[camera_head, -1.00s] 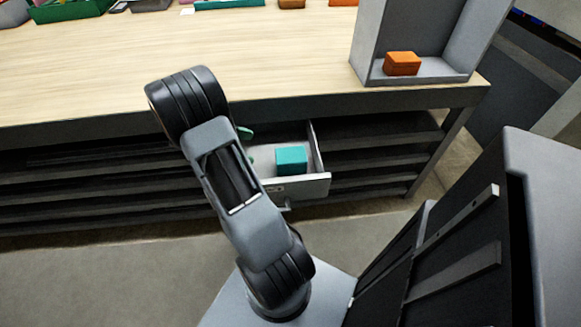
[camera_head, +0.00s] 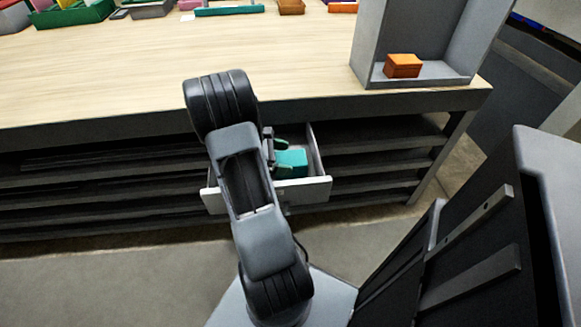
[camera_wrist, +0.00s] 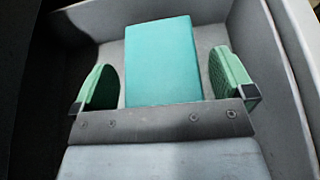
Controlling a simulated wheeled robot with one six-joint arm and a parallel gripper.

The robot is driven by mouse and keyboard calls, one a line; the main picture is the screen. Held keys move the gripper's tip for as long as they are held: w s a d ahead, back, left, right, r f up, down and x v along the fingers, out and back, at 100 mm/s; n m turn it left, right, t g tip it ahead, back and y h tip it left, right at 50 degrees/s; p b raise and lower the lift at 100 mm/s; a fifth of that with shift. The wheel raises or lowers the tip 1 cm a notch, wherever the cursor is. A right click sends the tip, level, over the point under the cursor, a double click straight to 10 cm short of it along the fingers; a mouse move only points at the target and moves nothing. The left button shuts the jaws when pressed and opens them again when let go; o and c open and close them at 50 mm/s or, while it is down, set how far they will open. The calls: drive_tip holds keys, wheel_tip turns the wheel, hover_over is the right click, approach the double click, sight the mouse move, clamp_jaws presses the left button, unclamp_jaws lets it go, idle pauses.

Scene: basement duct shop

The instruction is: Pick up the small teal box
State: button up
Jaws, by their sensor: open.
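The small teal box (camera_head: 292,162) lies in an open drawer (camera_head: 303,193) under the workbench. In the wrist view, the teal box (camera_wrist: 162,62) lies on the grey drawer floor, its near end hidden behind my gripper's dark crossbar. My gripper (camera_wrist: 165,80) is open, with one green finger on each side of the box and a gap showing on both sides. In the head view, my gripper (camera_head: 280,158) is partly hidden behind my arm, at the left of the box.
The drawer walls (camera_wrist: 285,60) stand close around the fingers, nearest on the right. An orange box (camera_head: 403,65) sits in a grey open-fronted bin (camera_head: 430,80) on the workbench (camera_head: 300,70). Green trays (camera_head: 75,14) and other small items line the bench's back.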

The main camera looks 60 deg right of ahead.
drive_tip(key=shift+s+d+f, duration=0.15)
drive_tip(key=shift+s+d, duration=0.15)
drive_tip(key=shift+s, duration=0.05)
drive_tip(key=shift+c, duration=0.4)
drive_tip(key=c, duration=0.8)
drive_tip(key=shift+c, duration=0.2)
